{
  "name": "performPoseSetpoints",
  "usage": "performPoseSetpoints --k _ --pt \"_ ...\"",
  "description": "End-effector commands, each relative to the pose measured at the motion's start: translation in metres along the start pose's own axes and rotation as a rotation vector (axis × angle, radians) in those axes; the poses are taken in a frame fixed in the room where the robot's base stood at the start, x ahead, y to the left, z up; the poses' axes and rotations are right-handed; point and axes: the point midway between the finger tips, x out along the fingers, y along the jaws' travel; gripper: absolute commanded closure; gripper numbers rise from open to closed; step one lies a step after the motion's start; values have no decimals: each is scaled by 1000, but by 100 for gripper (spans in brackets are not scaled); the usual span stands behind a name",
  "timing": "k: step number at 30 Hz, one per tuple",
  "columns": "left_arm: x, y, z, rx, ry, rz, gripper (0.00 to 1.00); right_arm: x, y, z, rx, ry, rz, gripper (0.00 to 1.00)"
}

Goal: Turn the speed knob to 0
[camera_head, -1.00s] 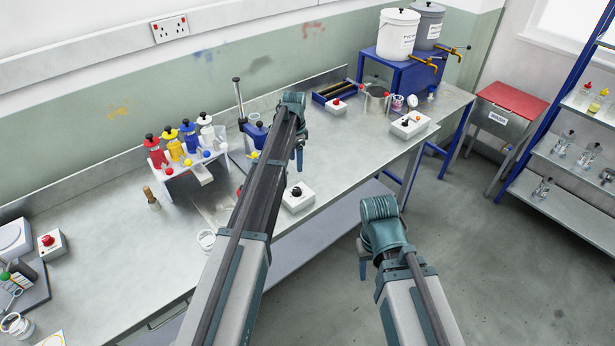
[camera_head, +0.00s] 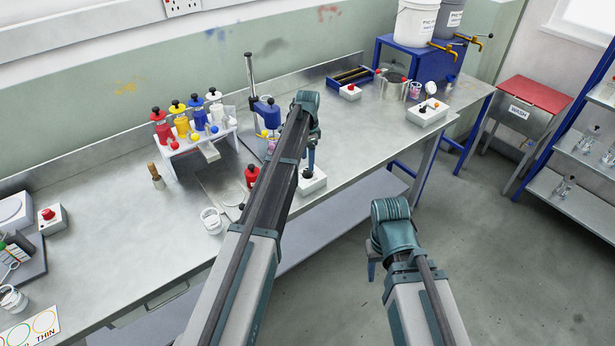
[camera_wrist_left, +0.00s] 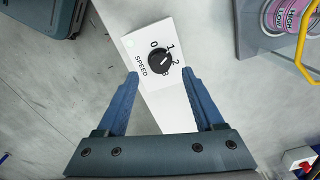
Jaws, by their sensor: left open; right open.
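The speed knob (camera_wrist_left: 160,61) is a round black dial on a white box (camera_head: 313,184) at the bench's front edge. My left gripper (camera_head: 311,167) is above the box. In the wrist view (camera_wrist_left: 161,73) its blue fingers are open, with the knob between and just beyond their tips, not visibly touched. In the head view the arm hides part of the box. My right gripper (camera_head: 372,270) is open and empty, off the bench.
A bottle rack (camera_head: 195,143) is behind. Open floor lies in front.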

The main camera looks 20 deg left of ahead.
Motion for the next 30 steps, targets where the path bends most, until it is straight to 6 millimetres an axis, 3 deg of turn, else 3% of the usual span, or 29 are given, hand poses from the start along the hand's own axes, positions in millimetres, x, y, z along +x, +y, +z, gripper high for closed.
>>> performPoseSetpoints --k 1,9,21,30 --pt "15 0 0 0 0 0 31 15 -1 -1 0 0 0 50" --pt "46 0 0 0 0 0 31 45 -4 -3 1 0 0 50" --pt "49 0 0 0 0 0 31 49 -5 -3 0 0 0 50" --pt "49 0 0 0 0 0 85 49 -5 -3 0 0 0 50"
